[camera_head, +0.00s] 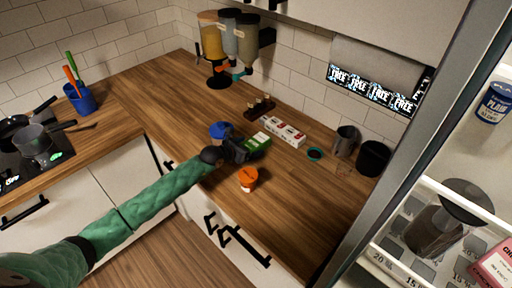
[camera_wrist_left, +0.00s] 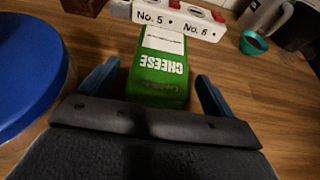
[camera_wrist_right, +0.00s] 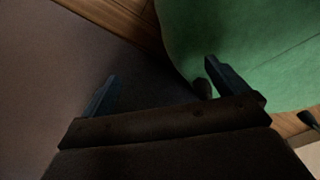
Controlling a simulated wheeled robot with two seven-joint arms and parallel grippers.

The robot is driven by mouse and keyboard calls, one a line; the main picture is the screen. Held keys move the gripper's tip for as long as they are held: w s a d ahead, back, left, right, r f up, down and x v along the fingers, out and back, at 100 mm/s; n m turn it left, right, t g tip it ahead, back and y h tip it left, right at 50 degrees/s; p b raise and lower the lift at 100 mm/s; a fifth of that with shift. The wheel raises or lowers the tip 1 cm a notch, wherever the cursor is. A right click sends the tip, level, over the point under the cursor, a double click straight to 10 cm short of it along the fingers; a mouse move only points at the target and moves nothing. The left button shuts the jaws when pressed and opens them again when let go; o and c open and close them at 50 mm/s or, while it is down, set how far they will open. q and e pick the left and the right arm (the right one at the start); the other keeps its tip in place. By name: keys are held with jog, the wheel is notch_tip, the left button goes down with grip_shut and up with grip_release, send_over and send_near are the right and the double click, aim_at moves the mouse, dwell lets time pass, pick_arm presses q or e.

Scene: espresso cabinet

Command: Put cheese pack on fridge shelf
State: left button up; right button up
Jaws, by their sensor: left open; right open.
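The cheese pack (camera_wrist_left: 158,72) is a green box with white "CHEESE" lettering and a pale label. It lies on the wooden counter, and it also shows in the head view (camera_head: 258,143). My left gripper (camera_head: 246,150) is at the pack; in the left wrist view its two fingers (camera_wrist_left: 156,85) stand open on either side of the box, with gaps visible. The fridge (camera_head: 400,232) is at the right of the head view, with its shelves visible. My right gripper (camera_wrist_right: 155,82) is open and empty, in front of a green surface.
A blue-lidded container (camera_head: 218,130) stands left of the pack, and an orange-lidded jar (camera_head: 248,178) in front. A dark pitcher (camera_head: 440,235) and a pink box (camera_head: 494,266) occupy the fridge shelf.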

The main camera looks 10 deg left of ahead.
aim_at(253, 145)
pick_arm(q)
jog(key=shift+b+x, duration=0.45)
jog(key=shift+x, duration=1.15)
jog(key=c, duration=1.2)
jog(key=shift+c, duration=0.6)
jog(key=shift+r, duration=0.1)
